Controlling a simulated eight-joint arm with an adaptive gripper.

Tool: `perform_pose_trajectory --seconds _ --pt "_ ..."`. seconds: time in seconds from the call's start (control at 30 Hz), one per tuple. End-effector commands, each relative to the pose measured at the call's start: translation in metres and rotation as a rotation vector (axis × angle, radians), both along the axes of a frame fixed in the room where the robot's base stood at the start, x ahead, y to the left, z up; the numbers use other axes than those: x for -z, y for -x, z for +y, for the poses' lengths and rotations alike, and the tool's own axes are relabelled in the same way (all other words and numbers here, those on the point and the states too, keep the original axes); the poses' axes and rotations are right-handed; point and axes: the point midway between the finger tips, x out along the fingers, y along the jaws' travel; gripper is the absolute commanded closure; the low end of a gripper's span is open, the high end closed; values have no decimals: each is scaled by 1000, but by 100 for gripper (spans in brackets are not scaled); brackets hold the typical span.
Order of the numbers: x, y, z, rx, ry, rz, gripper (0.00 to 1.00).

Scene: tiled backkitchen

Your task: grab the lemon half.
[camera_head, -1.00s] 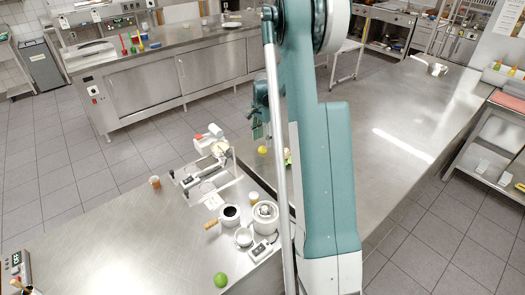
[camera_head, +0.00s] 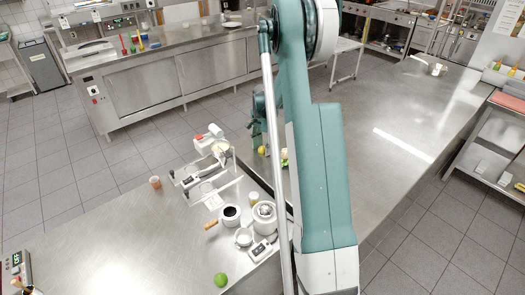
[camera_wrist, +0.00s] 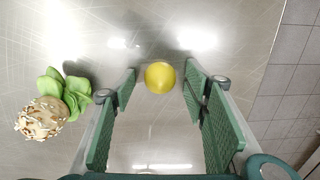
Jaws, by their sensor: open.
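The lemon half (camera_wrist: 160,77) is a round yellow piece on the steel counter. In the wrist view it lies between the tips of my open gripper (camera_wrist: 160,84), with a gap on both sides. In the head view the lemon half (camera_head: 262,150) shows as a small yellow spot at the counter's edge side. My gripper (camera_head: 260,136) is there just above and beside it, partly hidden by my arm. Its green pads are apart and hold nothing.
The counter edge and tiled floor (camera_wrist: 288,75) are to the right. A lime (camera_head: 221,279) and several pots stand on the nearer counter.

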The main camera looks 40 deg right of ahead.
Motion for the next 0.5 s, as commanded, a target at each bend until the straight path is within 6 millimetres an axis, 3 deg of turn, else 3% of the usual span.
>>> perform_pose_trajectory --seconds 0.47,0.5 --pt "0 0 0 0 0 0 55" --pt "0 0 0 0 0 0 60"
